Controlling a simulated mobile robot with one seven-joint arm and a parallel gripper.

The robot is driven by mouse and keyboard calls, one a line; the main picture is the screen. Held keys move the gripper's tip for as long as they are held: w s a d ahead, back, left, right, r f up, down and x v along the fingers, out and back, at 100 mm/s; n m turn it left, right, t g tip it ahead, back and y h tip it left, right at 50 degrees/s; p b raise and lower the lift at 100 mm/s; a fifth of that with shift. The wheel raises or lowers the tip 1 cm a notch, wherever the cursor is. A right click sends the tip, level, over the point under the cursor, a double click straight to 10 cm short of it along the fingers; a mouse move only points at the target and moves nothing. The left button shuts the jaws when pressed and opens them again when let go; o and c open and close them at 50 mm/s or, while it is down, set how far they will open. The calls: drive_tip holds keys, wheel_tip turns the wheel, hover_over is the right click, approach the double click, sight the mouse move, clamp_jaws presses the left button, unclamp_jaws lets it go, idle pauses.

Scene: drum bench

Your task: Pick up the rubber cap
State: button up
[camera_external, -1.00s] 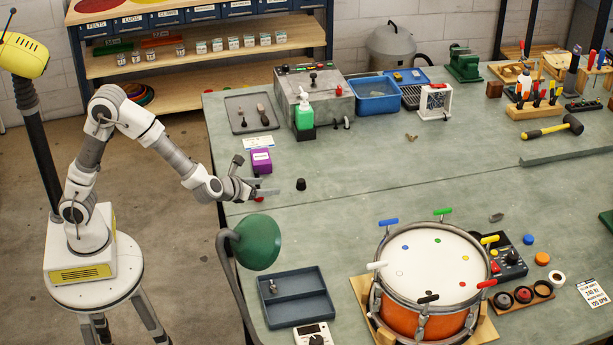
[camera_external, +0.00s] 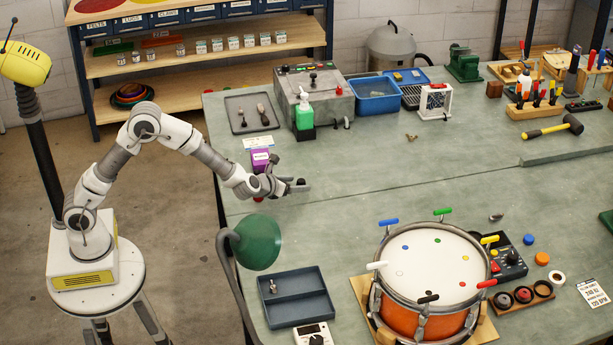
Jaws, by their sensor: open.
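The rubber cap (camera_external: 301,182), a small black piece, stands on the green bench top near its left side. My gripper (camera_external: 299,186) is open and low over the bench, with its fingers reaching to the cap. The cap shows at the fingertips and is partly hidden by them. I cannot tell whether either finger touches it.
A purple box (camera_external: 259,161) stands just behind my wrist, and a small red thing (camera_external: 258,199) lies below it. A green lamp (camera_external: 258,243) and a blue-grey tray (camera_external: 296,296) are in front. A drum (camera_external: 430,275) stands to the right. The bench right of the cap is clear.

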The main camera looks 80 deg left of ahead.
drive_tip(key=shift+x, duration=0.85)
clamp_jaws()
drive_tip(key=shift+r, duration=0.15)
